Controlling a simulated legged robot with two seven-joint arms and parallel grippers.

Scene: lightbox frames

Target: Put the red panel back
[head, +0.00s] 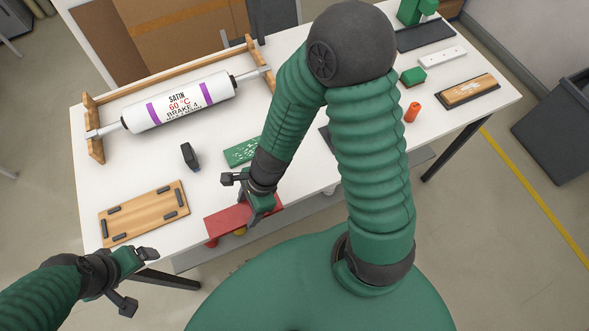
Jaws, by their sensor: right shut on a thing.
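The red panel (228,222) is at the front edge of the white table, partly hidden by my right gripper. My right gripper (256,208) is shut on the red panel. A small red round part and a yellow one show just below the panel's front edge. A green panel (241,151) with white markings lies behind the red one, partly hidden by my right arm. My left gripper (134,279) is open and empty in front of the table's left corner.
A large white roller (180,101) lies in a wooden cradle (94,140) at the back left. A small dark block (189,156) stands between it and the wooden board. An orange cylinder (412,112), a green block (413,76) and a wooden-topped brush (470,90) are at the right.

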